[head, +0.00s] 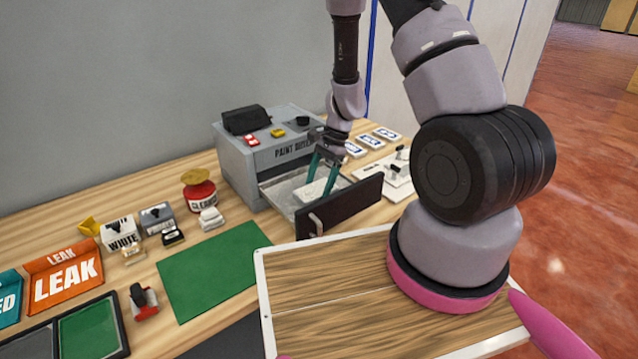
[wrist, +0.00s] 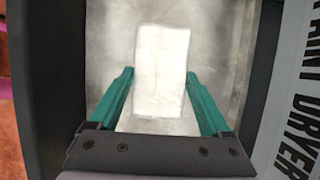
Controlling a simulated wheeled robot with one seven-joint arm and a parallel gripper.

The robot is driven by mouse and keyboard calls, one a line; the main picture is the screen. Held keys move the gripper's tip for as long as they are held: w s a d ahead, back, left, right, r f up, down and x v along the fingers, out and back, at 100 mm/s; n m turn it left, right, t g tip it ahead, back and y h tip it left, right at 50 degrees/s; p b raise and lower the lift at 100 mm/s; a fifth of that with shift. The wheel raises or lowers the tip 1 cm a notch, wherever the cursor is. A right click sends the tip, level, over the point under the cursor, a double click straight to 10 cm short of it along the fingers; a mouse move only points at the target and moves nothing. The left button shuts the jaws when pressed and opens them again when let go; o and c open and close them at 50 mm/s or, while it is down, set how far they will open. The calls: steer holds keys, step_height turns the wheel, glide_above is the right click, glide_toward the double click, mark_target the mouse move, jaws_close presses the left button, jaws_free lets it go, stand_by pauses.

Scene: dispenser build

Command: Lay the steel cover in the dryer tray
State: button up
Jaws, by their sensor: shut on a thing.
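The steel cover (wrist: 161,55) is a pale rectangular piece between the teal fingers of my gripper (wrist: 160,78) in the wrist view. The fingers are shut on its two long sides. In the head view my gripper (head: 322,180) reaches down into the dryer tray (head: 282,190), which is pulled out of the grey paint dryer (head: 238,160). The cover (head: 313,187) shows low inside the tray, partly hidden by the fingers. I cannot tell whether it touches the tray floor. The tray floor also shows in the wrist view (wrist: 110,40), with bare metal around the cover.
The tray's dark front panel (head: 340,205) stands up close to my gripper. A black pouch (head: 245,120) and small coloured items lie on the dryer.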

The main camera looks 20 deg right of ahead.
steer(key=shift+f, duration=0.15)
steer(key=o, duration=1.3)
